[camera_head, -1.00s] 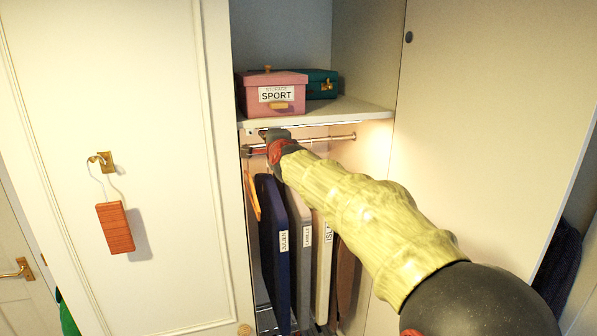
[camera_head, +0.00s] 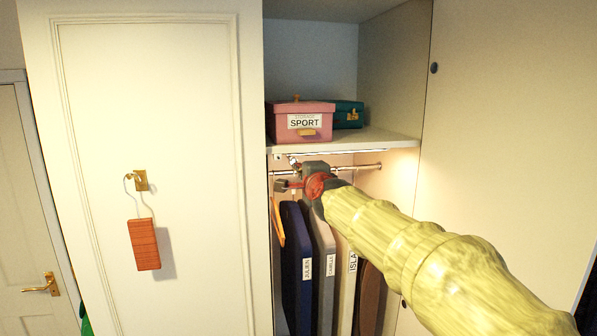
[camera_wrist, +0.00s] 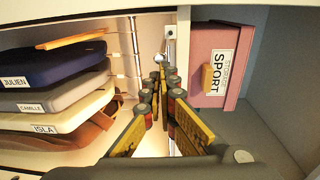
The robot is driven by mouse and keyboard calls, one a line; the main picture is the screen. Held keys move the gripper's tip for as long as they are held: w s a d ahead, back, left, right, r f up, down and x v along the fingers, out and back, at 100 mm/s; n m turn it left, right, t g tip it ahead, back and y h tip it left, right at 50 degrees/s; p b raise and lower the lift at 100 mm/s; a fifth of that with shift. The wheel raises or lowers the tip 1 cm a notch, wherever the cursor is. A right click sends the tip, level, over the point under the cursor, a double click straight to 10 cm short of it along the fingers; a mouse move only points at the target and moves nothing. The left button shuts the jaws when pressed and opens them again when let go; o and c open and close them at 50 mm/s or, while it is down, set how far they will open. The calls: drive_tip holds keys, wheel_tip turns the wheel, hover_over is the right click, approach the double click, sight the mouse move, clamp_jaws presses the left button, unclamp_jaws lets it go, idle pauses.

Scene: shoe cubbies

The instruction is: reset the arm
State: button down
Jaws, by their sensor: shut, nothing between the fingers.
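My arm in its yellow patterned sleeve (camera_head: 400,245) reaches from the lower right to the open closet. My gripper (camera_head: 283,186) is at the opening, just below the shelf and near the hanging rail (camera_head: 368,167). In the wrist view the fingertips of my gripper (camera_wrist: 160,76) are together with nothing between them. They appear close to the rail, with labelled garment covers on one side and the shelf box on the other. I cannot tell whether they touch the rail.
Covers labelled JULIEN (camera_head: 297,262), CAMILLE (camera_head: 324,270) and ISLA (camera_head: 348,285) hang beneath the rail. The pink SPORT box (camera_head: 285,125) and a teal case (camera_head: 347,112) sit on the shelf (camera_head: 390,140). A wooden block (camera_head: 143,245) hangs from a hook on the left door.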

drive_tip(key=s+r, duration=0.1)
drive_tip(key=s, duration=0.4)
drive_tip(key=s+f+n+g+b, duration=0.1)
drive_tip(key=s+f+n+g, duration=0.2)
drive_tip(key=s+f+n, duration=0.5)
drive_tip(key=s+f+n+g+b, duration=0.1)
drive_tip(key=s+f+n+g, duration=0.2)
drive_tip(key=f, duration=0.9)
drive_tip(key=s+d+f+n+g+h+b, duration=0.1)
drive_tip(key=s+d+f+b, duration=0.4)
drive_tip(key=s+f, duration=0.5)
drive_tip(key=s+d+f+n+g+h+b, duration=0.1)
drive_tip(key=s+d+f+n+g+b, duration=0.1)
drive_tip(key=s+d+f+b, duration=0.4)
drive_tip(key=s+d+f+n+g+h+b, duration=0.1)
drive_tip(key=s+d+f+b, duration=0.4)
drive_tip(key=s+d+f, duration=0.5)
drive_tip(key=s+f+g+h, duration=0.1)
drive_tip(key=s+f, duration=0.5)
drive_tip(key=s, duration=0.2)
drive_tip(key=shift+b, duration=0.4)
drive_tip(key=c, duration=2.5)
unclamp_jaws()
drive_tip(key=shift+s+d+f+b, duration=0.1)
drive_tip(key=shift+d+b, duration=0.15)
drive_tip(key=shift+b, duration=0.05)
drive_tip(key=shift+o, duration=1.3)
